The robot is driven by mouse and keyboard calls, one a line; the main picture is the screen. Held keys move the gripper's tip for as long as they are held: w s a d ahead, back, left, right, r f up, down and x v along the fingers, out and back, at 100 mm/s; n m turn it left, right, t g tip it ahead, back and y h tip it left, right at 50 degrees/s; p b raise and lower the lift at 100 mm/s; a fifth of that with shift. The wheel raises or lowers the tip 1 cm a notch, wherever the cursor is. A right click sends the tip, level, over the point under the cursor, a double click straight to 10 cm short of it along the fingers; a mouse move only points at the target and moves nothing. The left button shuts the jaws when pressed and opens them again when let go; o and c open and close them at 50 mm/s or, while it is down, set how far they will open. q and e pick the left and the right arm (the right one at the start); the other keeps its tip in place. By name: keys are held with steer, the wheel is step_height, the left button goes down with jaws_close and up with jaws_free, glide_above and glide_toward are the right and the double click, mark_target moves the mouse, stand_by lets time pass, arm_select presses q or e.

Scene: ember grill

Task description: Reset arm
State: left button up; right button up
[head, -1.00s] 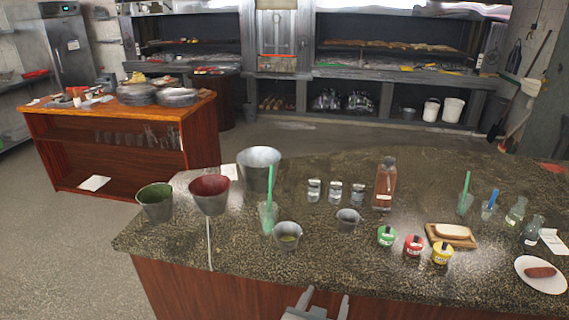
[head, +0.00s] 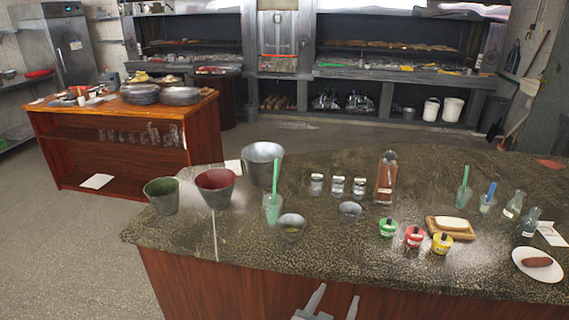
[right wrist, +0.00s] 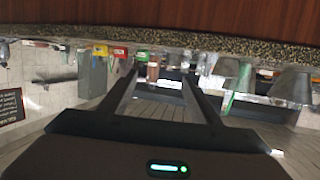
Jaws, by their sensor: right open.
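My right gripper (head: 334,301) shows at the bottom of the head view, in front of the counter's wooden front panel. Its two fingers stand apart with nothing between them. In the right wrist view the open fingers (right wrist: 166,85) reach toward the counter edge and are empty. That view is upside down. My left gripper is in neither view.
The stone counter (head: 330,262) holds buckets, including a red-lined one (head: 216,187), glasses with straws, a bottle (head: 386,180), coloured jars (head: 414,237), a bread board (head: 451,229) and a plate (head: 539,279). A wooden side table (head: 110,165) stands at the left. Floor lies between them.

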step_height(320, 180, down, 19)
steer(key=n+t+y+b, duration=0.3)
steer(key=n+t, duration=0.1)
steer(key=n, duration=0.1)
steer(key=s+f+n+g+y+b, duration=0.15)
steer(key=s+f, duration=0.25)
steer(key=f, duration=0.4)
steer(key=s+f+n+g+y, duration=0.15)
steer(key=s+f, duration=0.25)
steer(key=f, duration=0.5)
steer(key=s+f+n+g+y, duration=0.1)
steer(key=s+f+g+y, duration=0.2)
steer(key=f, duration=0.5)
steer(key=s+d+f+g+b, duration=0.1)
steer(key=s+d+f+g, duration=0.15)
steer(key=s+f, duration=0.6)
steer(key=s+d+f+g, duration=0.2)
steer(key=s+d+f, duration=0.1)
steer(key=s+f, duration=0.55)
steer(key=s+d+f+g, duration=0.2)
steer(key=s, duration=0.5)
steer(key=s+d+f+g+h+b, duration=0.1)
steer(key=s+d+f+g, duration=0.1)
steer(key=s, duration=0.6)
steer(key=s+d+f+m+g+h, duration=0.1)
steer(key=s+d+f+g, duration=0.1)
steer(key=s, duration=0.5)
steer(key=shift+s+d+f, duration=0.2)
steer(key=shift+s+d, duration=0.1)
steer(key=shift+d, duration=0.6)
